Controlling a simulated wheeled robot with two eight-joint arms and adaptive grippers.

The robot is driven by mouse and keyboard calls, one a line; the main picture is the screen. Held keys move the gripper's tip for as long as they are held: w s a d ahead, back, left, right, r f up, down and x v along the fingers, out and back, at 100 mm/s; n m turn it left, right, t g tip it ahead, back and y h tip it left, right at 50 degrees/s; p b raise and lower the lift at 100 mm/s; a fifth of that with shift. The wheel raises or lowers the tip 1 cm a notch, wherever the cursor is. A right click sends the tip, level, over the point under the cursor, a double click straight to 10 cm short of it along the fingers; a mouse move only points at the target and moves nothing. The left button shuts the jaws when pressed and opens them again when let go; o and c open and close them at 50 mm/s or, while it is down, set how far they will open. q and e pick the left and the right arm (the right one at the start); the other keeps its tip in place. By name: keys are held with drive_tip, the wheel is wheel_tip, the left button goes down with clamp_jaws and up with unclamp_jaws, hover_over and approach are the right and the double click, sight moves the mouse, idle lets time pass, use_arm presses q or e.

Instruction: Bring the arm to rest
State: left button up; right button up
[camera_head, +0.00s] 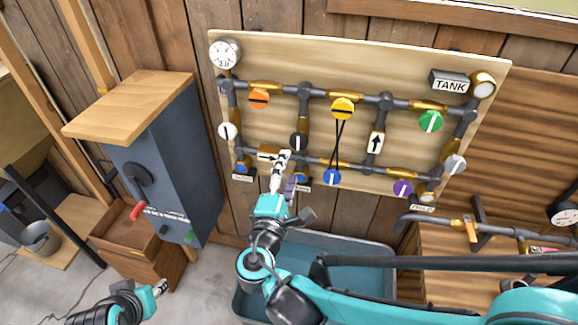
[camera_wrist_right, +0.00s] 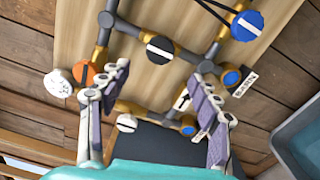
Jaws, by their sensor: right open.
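My right gripper (camera_head: 283,178) is in front of the lower left part of a wooden valve panel (camera_head: 360,60). In the right wrist view the right gripper (camera_wrist_right: 165,95) is open, its two fingers spread wide with nothing between them. The panel stands behind the fingers there, with a black knob (camera_wrist_right: 160,48), an orange knob (camera_wrist_right: 85,75) and a blue knob (camera_wrist_right: 247,25). Whether a finger touches the panel cannot be told. My left gripper (camera_head: 158,288) is low at the bottom left, partly in view, away from the panel; its opening is unclear.
A blue-grey tub (camera_head: 350,248) is below the panel, behind my right arm. A grey cabinet (camera_head: 180,160) with a wooden top stands to the left, beside a wooden box (camera_head: 150,258). A pipe with a brass valve (camera_head: 470,230) is at the right. Floor shows at the lower left.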

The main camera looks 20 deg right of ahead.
idle(0.3)
drive_tip(key=s+d+f+m+g+y+b, duration=0.2)
drive_tip(key=s+d+f+m+g, duration=0.1)
drive_tip(key=f, duration=0.4)
drive_tip(key=s+d+f+m+g+y+b, duration=0.1)
drive_tip(key=s+d+f+m+g+b, duration=0.15)
drive_tip(key=f, duration=0.45)
drive_tip(key=s+a+f+m+g+y+b, duration=0.2)
drive_tip(key=s+a+f+m+y+b, duration=0.1)
drive_tip(key=s+a+f+m+y, duration=0.2)
drive_tip(key=a+f+m+y, duration=0.1)
drive_tip(key=m+y, duration=0.1)
drive_tip(key=m, duration=0.1)
drive_tip(key=shift+s+a, duration=0.25)
drive_tip(key=shift+s, duration=0.1)
drive_tip(key=shift+g, duration=0.25)
idle(0.4)
